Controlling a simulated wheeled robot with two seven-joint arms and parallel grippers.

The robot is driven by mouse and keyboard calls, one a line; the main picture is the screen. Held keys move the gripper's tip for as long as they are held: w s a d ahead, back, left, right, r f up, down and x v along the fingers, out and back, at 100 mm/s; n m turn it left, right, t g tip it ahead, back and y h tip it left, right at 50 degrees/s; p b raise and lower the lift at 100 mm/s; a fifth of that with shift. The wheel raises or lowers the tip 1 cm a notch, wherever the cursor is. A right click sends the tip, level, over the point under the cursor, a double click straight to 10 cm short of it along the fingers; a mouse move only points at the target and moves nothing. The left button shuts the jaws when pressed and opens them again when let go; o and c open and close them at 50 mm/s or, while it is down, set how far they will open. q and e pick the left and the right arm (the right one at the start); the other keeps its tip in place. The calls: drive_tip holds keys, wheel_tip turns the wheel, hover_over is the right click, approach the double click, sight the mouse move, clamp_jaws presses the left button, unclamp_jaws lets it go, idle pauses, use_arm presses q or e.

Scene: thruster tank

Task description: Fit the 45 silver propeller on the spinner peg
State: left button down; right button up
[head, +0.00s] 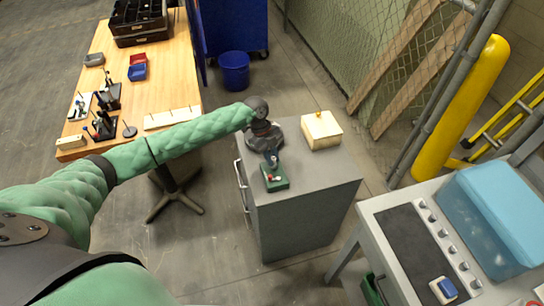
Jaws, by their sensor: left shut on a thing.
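My left gripper (270,150) reaches over the top of the grey cabinet and points down at the green spinner box (275,180), close above its far end. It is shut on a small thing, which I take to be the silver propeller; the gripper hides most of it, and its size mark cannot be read. The green box has a red button and a small pale spot on its near part. The spinner peg cannot be made out under the gripper, so I cannot tell whether propeller and peg touch. My right gripper is not in view.
A pale wooden box (321,130) stands on the grey cabinet (315,185), right of my gripper. The cabinet's near right top is bare. A wooden workbench (170,70) at left holds stands, bins and a peg rack (171,117). A blue-lidded tank (500,215) stands at right.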

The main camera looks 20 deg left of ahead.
use_arm(q)
drive_tip(key=shift+f, duration=0.4)
idle(0.3)
drive_tip(key=c, duration=1.3)
unclamp_jaws()
drive_tip(key=shift+o, duration=0.2)
